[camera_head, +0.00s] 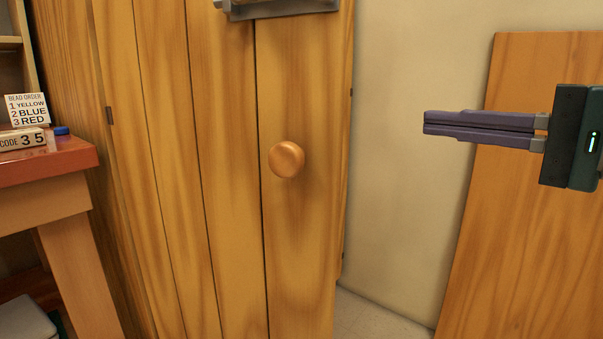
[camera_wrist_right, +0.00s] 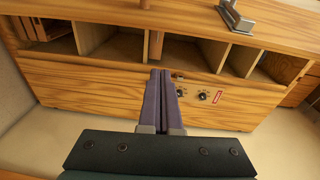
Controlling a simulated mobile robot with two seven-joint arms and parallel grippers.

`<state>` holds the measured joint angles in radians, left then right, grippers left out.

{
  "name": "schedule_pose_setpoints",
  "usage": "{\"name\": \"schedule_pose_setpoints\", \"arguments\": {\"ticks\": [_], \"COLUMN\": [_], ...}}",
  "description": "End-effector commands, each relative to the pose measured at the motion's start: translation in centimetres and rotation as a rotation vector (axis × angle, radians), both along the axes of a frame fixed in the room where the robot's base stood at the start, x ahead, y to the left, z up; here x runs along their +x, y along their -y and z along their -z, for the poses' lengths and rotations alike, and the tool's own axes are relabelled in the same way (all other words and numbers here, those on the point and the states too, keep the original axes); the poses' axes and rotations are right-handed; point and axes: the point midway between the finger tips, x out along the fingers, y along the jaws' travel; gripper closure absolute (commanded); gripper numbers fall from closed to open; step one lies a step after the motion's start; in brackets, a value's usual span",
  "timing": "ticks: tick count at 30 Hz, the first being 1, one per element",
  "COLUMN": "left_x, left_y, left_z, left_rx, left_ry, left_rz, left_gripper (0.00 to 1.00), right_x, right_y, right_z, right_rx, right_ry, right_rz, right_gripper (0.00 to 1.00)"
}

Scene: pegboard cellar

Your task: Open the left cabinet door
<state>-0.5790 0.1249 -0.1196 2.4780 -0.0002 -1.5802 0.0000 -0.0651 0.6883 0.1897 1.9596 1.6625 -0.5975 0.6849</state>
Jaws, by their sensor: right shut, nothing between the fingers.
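The wooden plank cabinet front (camera_head: 230,200) fills the left and middle of the head view. A darker vertical seam runs down it, and a round wooden knob (camera_head: 286,159) sits just right of that seam. The front looks shut; I cannot tell for sure which door the knob belongs to. A grey metal latch piece (camera_head: 280,8) shows at the top edge, partly cut off. My right gripper (camera_head: 426,124) is shut and empty, pointing left, in front of the pale wall, right of the cabinet and apart from it. It also shows in the right wrist view (camera_wrist_right: 160,72). My left gripper is out of view.
A red-topped table (camera_head: 45,160) with a bead order sign (camera_head: 27,110) and a code block (camera_head: 22,139) stands left. A wooden panel (camera_head: 520,220) stands right, behind my right gripper. The wrist view shows a wooden unit with open compartments (camera_wrist_right: 110,38) and dials (camera_wrist_right: 203,96).

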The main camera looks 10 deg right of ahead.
Motion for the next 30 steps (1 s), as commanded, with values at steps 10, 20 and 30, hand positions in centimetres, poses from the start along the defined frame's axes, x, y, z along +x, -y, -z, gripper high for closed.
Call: {"name": "schedule_pose_setpoints", "arguments": {"ticks": [10, 20, 30], "left_x": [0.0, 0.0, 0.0], "left_y": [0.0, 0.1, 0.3], "left_z": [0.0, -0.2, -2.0], "left_rx": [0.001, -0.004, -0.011], "left_ry": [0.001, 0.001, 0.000], "left_rz": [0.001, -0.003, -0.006], "left_gripper": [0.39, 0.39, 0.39], "right_x": [3.1, 7.8, 6.7], "right_y": [-0.8, -3.9, -6.3], "right_z": [-1.0, -0.7, -0.8], "right_rx": [0.061, 0.059, 0.054], "right_ry": [0.012, 0.010, 0.006], "right_rz": [0.018, 0.018, 0.016], "right_gripper": [1.00, 1.00, 1.00]}}
